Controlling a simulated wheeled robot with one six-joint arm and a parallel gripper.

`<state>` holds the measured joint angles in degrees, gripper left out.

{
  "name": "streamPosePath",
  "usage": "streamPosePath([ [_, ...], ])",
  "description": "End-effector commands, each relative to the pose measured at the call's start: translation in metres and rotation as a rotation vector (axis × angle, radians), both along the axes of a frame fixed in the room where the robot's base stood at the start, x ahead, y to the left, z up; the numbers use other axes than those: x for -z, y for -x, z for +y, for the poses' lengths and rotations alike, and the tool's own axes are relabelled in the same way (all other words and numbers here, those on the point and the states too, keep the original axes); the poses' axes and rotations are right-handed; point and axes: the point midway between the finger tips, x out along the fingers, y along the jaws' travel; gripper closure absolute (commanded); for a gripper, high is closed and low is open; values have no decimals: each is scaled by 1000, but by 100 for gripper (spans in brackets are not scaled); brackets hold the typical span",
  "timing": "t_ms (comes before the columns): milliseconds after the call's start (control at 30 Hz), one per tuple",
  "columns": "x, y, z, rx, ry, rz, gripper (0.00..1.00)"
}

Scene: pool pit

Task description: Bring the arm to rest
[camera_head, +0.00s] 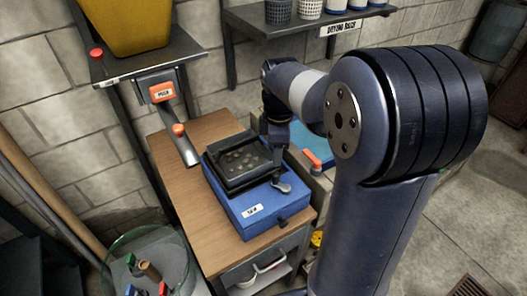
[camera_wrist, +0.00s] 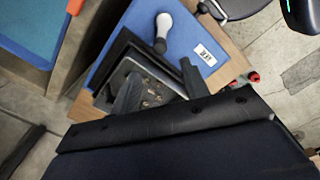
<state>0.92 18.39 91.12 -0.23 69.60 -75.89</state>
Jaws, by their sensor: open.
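My arm rises at the right of the head view and reaches over the wooden bench (camera_head: 175,165). My gripper (camera_wrist: 160,87) is open in the wrist view, its two dark fingers apart with nothing held between them. Below it is a black tray (camera_head: 210,166) with several small round pieces inside, on a blue box (camera_head: 247,214) with a white label. A grey rounded knob or handle (camera_head: 282,187) lies over the blue top; it also shows in the wrist view (camera_wrist: 163,24). In the head view the wrist is beside the tray's right edge, and the fingertips are hard to make out.
A blue-topped bin (camera_head: 308,142) with an orange-red clip (camera_head: 312,160) stands right of the box. A shelf (camera_head: 310,22) with cups hangs above. A yellow bucket (camera_head: 125,22) is upper left. A glass bowl (camera_head: 160,245) of coloured items is lower left. Open floor lies right.

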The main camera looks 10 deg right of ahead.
Motion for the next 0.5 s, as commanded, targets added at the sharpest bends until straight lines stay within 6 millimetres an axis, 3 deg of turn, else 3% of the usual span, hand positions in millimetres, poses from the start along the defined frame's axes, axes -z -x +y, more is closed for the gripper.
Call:
streamPosePath([
  [267,13,0,0,0,0,2,57],
  [500,56,0,0,0,0,6,57],
])
